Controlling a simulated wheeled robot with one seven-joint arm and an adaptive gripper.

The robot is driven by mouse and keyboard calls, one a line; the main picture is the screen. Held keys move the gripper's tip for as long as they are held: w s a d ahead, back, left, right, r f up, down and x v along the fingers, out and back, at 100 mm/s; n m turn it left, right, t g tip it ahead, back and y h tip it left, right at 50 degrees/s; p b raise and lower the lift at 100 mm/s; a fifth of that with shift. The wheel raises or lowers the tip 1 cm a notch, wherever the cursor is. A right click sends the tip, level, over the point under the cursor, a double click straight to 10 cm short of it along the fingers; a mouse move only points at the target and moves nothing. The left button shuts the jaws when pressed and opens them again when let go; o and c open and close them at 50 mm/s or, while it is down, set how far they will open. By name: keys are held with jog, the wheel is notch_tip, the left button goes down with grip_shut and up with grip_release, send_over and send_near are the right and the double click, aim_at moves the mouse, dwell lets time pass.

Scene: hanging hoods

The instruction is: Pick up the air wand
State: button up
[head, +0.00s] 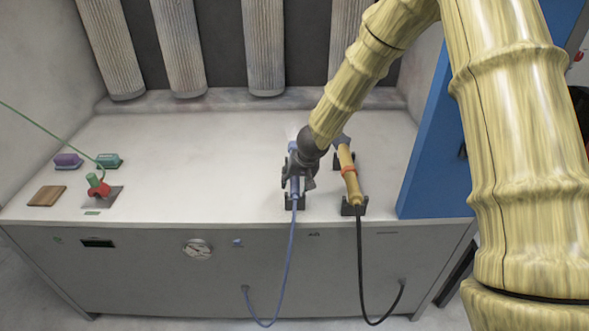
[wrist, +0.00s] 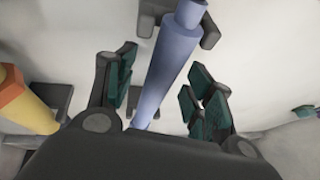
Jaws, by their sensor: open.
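In the wrist view the blue wand (wrist: 168,62) runs between the two teal-padded fingers of my open gripper (wrist: 160,88). Gaps show on both sides of the wand, and the fingers are not closed on it. Part of its dark holder (wrist: 209,30) shows at the top.
A yellow tool (head: 349,174) with a black hose rests in its own holder just right. A blue panel (head: 432,150) stands at the bench's right. A red-and-green tool (head: 97,186), two small blocks and a brown pad (head: 47,196) lie left. The bench middle is clear.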

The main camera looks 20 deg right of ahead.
jog(key=shift+w+f, duration=0.15)
jog(key=shift+f, duration=0.05)
jog(key=shift+r, duration=0.1)
grip_shut()
